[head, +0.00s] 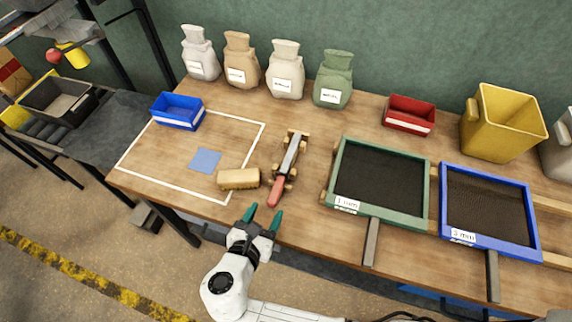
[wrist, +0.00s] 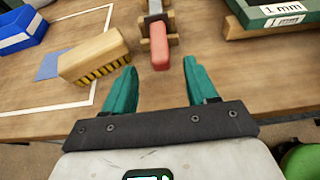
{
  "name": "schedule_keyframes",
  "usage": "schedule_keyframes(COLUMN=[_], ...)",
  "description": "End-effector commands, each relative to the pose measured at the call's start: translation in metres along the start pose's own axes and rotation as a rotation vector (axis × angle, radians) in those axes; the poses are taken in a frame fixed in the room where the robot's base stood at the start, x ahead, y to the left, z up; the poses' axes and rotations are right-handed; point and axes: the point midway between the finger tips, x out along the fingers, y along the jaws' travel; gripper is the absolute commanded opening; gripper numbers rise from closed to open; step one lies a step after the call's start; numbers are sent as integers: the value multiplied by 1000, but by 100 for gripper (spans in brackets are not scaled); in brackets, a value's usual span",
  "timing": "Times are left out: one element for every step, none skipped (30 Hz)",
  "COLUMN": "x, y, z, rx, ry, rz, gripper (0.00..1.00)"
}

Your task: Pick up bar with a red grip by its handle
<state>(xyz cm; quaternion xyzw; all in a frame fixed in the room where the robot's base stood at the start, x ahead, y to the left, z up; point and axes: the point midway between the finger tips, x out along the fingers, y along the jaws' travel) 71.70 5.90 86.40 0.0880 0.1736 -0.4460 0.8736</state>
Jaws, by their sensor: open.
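The bar (head: 291,153) lies on a small wooden stand on the table, its grey part pointing away and its red grip (head: 275,191) toward the table's front edge. In the wrist view the red grip (wrist: 160,54) shows just beyond the fingertips, between them and a little above centre. My gripper (head: 262,212) is open and empty, at the front edge of the table, short of the grip. Its two green fingers also show in the wrist view (wrist: 160,72), spread apart and not touching the bar.
A wooden brush (head: 238,179) lies left of the grip, near my left finger in the wrist view. A green-framed 1 mm sieve (head: 335,205) stands to the right, with a blue-framed sieve (head: 533,225) beyond. A blue bin (head: 177,112) and several sacks stand farther back.

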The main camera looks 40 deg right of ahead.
Motion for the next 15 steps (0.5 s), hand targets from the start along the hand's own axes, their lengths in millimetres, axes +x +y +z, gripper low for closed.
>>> schedule_keyframes(x=[9, 13, 18, 21, 24, 27, 28, 30, 32, 34, 37, 42, 46, 50, 56], y=[-1, -1, -1, -1, -1, -1, 0, 0, 0, 0, 0, 0, 0, 0, 0], z=[1, 1, 1, 1, 1, 1, 1, 1, 1, 2, 3, 4, 5, 6, 6], rx=[1, 1, 1, 1, 1, 1, 1, 1, 1, 1, 1, 1, 2, 2, 1], ry=[-1, -1, -1, -1, -1, -1, 0, 0, 0, 0, 0, 0, 0, 0, 1], rz=[-5, -4, -4, -3, -3, -3, -2, -2, -2, -2, -3, -4, -5, -5, -5], gripper=[57, 57, 57, 57, 57, 57, 57, 57, 57, 57, 57, 57, 57, 57, 57])
